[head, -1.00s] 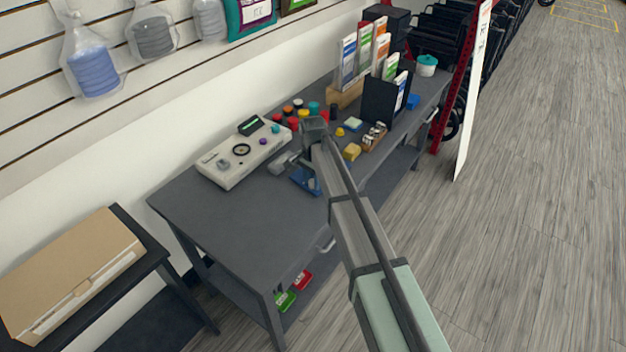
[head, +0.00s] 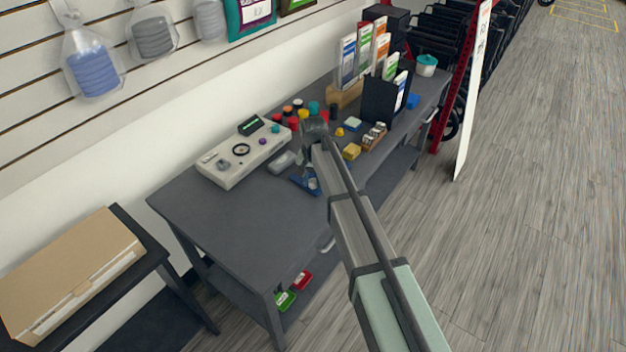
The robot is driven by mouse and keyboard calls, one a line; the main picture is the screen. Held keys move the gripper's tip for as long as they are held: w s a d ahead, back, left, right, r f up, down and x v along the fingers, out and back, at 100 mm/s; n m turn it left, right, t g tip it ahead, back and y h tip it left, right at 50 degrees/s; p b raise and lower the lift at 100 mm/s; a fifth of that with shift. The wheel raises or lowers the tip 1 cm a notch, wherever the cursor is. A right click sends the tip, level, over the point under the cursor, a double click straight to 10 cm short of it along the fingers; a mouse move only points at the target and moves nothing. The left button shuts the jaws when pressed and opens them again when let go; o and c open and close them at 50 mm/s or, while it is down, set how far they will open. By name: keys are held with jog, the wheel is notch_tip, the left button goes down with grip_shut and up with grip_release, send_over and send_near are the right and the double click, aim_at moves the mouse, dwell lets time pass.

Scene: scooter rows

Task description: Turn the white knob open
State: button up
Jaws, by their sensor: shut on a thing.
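My arm reaches over the grey workbench (head: 215,215) from the lower right. My gripper (head: 306,181) is low over the bench top, right of the white control panel, and mostly hidden by my own wrist. It is shut on a small pale thing beside a blue part, which I take for the white knob; its outline is too small and covered to make out. The white control panel (head: 228,178) carries a pale grey knob, a black ring dial, a purple knob and a small dark display. My gripper is apart from these.
Several coloured caps (head: 292,124) stand behind my wrist. A yellow block (head: 351,151), a wooden tray (head: 374,138) of small jars and a black leaflet holder (head: 383,101) stand to the right. The bench's front left is clear. A cardboard box (head: 70,275) sits on a low dark table.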

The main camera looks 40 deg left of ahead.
aim_at(314, 181)
jog(key=n, duration=1.4)
jog(key=shift+w, duration=0.15)
dwell(0.5)
jog(key=o, duration=1)
jog(key=shift+o, duration=0.2)
notch_tip(314, 181, up, 14)
jog(key=shift+d+f, duration=0.1)
dwell(0.4)
